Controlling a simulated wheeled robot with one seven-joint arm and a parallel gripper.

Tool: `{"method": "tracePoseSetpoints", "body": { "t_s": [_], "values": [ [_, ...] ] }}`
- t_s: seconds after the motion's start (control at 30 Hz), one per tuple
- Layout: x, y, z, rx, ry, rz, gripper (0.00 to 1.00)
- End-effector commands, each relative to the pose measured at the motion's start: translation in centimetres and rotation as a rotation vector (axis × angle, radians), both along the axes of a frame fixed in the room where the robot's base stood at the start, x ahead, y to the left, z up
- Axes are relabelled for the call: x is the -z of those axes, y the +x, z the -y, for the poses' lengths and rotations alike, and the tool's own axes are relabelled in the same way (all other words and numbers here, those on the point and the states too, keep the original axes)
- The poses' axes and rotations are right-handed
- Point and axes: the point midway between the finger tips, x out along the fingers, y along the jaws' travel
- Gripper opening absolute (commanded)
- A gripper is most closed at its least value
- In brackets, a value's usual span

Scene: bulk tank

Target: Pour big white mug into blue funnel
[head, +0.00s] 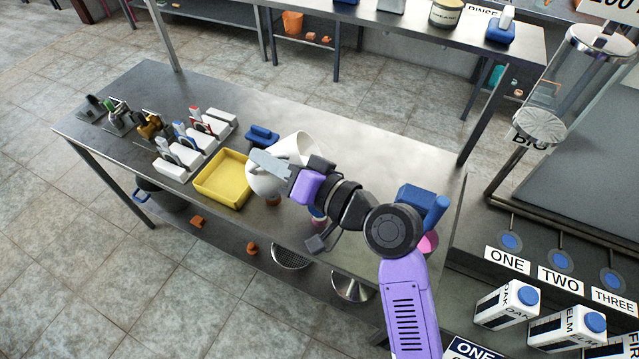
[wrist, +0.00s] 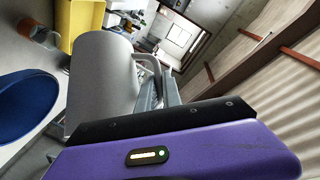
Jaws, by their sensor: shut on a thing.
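The big white mug (head: 262,181) is held above the steel table, beside the yellow tray, and looks tilted. My gripper (head: 287,171) is shut on it at its handle side. In the wrist view the mug (wrist: 100,85) shows as a grey-white cylinder. The mug's contents are not visible. A large blue round thing, apparently the blue funnel (wrist: 25,105), shows at the left of the wrist view, apart from the mug.
A yellow tray (head: 222,201) stands left of the mug. A blue block (head: 262,134) lies behind it. White holders (head: 190,158) and small tools fill the table's left part. A blue object (head: 412,196) stands behind my arm. The table's back middle is clear.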

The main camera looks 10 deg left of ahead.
Motion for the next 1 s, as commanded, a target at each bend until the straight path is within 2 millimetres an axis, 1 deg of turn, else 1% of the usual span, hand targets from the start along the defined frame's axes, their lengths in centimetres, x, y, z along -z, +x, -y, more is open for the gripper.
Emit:
{"method": "tracePoseSetpoints", "body": {
  "t_s": [1.0],
  "values": [
    [-0.09,0.11,0.50,-0.002,0.064,-0.003,0.00]
  ]
}}
